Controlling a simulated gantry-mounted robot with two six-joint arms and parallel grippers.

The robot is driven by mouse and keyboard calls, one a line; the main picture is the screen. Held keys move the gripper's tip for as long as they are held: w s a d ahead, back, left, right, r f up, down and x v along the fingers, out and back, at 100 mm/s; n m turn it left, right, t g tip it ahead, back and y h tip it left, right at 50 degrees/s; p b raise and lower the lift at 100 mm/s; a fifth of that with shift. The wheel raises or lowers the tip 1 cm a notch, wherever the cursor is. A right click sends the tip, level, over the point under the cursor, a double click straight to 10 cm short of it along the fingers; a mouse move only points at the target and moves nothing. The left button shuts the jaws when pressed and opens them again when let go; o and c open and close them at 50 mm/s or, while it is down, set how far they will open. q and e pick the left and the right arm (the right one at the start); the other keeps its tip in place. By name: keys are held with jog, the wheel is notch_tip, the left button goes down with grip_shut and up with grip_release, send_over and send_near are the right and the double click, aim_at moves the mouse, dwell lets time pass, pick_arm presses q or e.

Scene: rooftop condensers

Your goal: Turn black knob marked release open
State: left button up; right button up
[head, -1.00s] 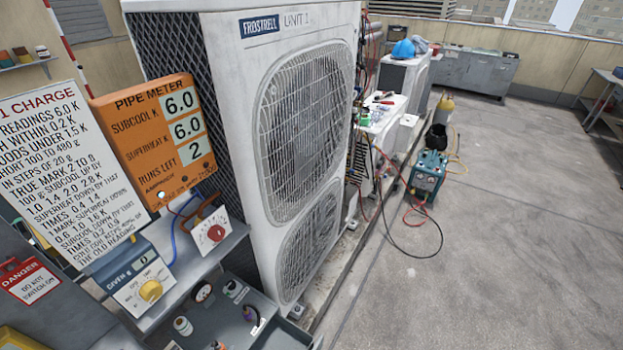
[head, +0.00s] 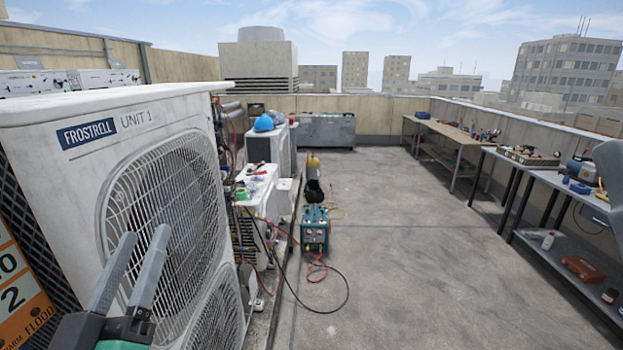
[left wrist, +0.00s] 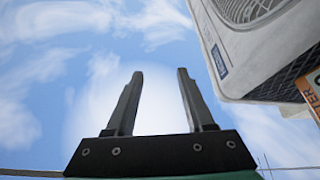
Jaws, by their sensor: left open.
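No black knob marked release can be made out in these views. My left gripper (head: 144,232) is open and empty, raised in front of the white Unit 1 condenser (head: 60,108) at the lower left of the head view. In the left wrist view the two fingers of the left gripper (left wrist: 160,72) stand apart against the sky, with nothing between them. The condenser's corner (left wrist: 255,75) shows at the upper right there. A teal machine (head: 315,232) with hoses stands on the roof floor; any markings on it are too small to read.
An orange pipe meter board (head: 20,295) is cut off at the left edge. A white unit (head: 262,190) with tools stands beyond the condenser. A black hose (head: 348,290) loops on the floor. Benches (head: 455,133) line the right wall. The middle floor is clear.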

pick_arm(q)
jog(key=s+d+r+m+t+h, duration=0.2)
jog(key=s+r+m+t, duration=0.1)
jog(key=s+r, duration=0.35)
jog(key=s+d+r+m+t+h, duration=0.25)
jog(key=s+r, duration=0.25)
jog(key=r, duration=0.3)
notch_tip(320, 180, up, 29)
jog(key=p, duration=2.9)
jog(key=shift+w+r+g, duration=0.15)
jog(key=shift+w+g, duration=0.1)
jog(key=shift+g, duration=0.2)
pick_arm(e)
notch_tip(320, 180, up, 30)
jog(key=shift+f, duration=0.25)
